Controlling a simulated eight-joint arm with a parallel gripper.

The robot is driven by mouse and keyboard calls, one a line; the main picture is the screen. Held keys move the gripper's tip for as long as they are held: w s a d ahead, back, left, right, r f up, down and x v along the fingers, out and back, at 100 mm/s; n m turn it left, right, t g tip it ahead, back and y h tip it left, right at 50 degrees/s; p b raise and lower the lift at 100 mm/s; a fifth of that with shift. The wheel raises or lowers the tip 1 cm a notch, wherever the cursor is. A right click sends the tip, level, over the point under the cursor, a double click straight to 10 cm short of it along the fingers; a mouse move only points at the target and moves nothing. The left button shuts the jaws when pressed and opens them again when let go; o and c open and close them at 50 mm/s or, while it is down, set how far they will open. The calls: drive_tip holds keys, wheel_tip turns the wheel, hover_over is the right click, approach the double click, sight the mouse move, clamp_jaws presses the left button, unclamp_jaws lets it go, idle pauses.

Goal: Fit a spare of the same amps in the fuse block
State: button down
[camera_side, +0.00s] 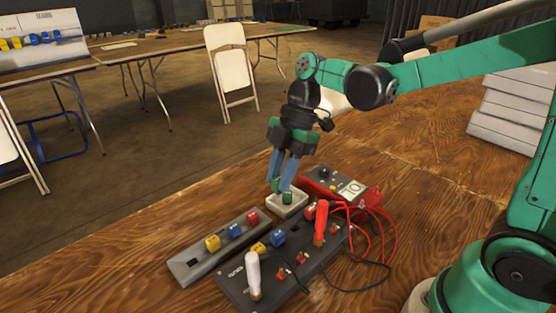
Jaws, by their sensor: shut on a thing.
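My gripper (281,186) points down with its blue fingers close together, shut on a small green fuse (275,184) over a small whitish tray (289,210). Another green piece (287,198) shows at the tray, beside the fingertips; I cannot tell whether it is a second fuse. The dark fuse block (235,284) lies in front, with a yellow fuse (259,248), a blue fuse (278,238) and a red one (310,210) along its far side. The grey spares rack (190,267) holds yellow (213,243), blue (234,230) and red (252,217) fuses, with an empty slot at its left end.
A red meter (342,188) showing what looks like 10 stands behind the block. Its red and black leads loop over the table at right. A red probe (321,222) and a white-handled piece (253,275) stand upright on the block. The wooden table is clear at left.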

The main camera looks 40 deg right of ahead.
sight(291, 231)
drive_tip(key=shift+s+d+f, duration=0.3)
drive_tip(key=shift+s+f, duration=0.1)
drive_tip(key=shift+f, duration=0.9)
drive_tip(key=shift+s+d+f, duration=0.35)
drive_tip(key=shift+f, duration=0.9)
drive_tip(key=shift+s+d+f, duration=0.3)
drive_tip(key=shift+s+f, duration=0.1)
drive_tip(key=shift+f, duration=0.9)
drive_tip(key=shift+f, duration=0.7)
drive_tip(key=shift+c, duration=1.5)
unclamp_jaws()
